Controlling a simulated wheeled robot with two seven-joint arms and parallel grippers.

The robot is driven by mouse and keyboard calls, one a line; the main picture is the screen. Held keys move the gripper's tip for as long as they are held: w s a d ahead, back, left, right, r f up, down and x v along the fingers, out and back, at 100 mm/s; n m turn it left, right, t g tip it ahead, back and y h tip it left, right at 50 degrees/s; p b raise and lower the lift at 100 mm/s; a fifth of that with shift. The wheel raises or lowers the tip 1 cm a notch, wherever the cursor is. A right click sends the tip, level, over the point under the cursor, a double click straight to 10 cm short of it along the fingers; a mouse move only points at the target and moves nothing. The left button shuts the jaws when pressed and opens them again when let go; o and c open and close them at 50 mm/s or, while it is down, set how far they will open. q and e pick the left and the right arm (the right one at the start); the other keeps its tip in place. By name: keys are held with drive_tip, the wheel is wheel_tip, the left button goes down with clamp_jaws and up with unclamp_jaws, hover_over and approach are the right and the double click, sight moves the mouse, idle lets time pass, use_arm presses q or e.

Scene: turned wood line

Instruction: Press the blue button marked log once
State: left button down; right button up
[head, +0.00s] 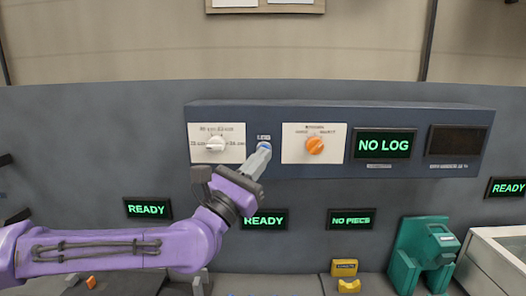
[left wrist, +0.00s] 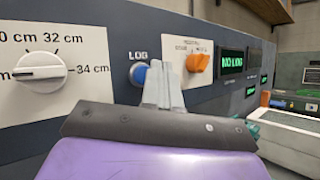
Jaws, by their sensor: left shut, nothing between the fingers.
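The blue button (head: 264,146) sits on the dark blue panel (head: 340,113) under a LOG label. It also shows in the left wrist view (left wrist: 138,75) as a blue cap in a pale ring, just left of my fingers. My left gripper (head: 264,149) is shut and empty, with its tips at or very close to the button. In the left wrist view the fingertips (left wrist: 158,70) appear beside the button's right edge; I cannot tell whether they touch it. The screen (head: 384,145) on the panel reads NO LOG. My right gripper is not in view.
A white dial (head: 214,144) is left of the button and an orange knob (head: 315,145) is right of it. A dark screen (head: 457,140) is at the panel's right end. Lower displays read READY (head: 148,208) and NO PIECS (head: 351,219). A green machine (head: 420,250) stands lower right.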

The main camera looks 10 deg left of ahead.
use_arm(q)
drive_tip(key=shift+w+f, duration=0.1)
drive_tip(key=shift+w, duration=0.05)
drive_tip(key=shift+w+a, duration=0.1)
drive_tip(key=shift+w, duration=0.2)
drive_tip(key=shift+w+a+b, duration=0.1)
drive_tip(key=shift+w+b, duration=0.25)
drive_tip(key=shift+b, duration=0.15)
idle(0.5)
drive_tip(key=shift+s, duration=0.8)
drive_tip(key=shift+s+d+b, duration=0.2)
drive_tip(key=shift+s, duration=0.6)
drive_tip(key=shift+s+d+b, duration=0.25)
drive_tip(key=shift+s, duration=0.6)
drive_tip(key=shift+s+d+b, duration=0.2)
drive_tip(key=shift+s, duration=0.6)
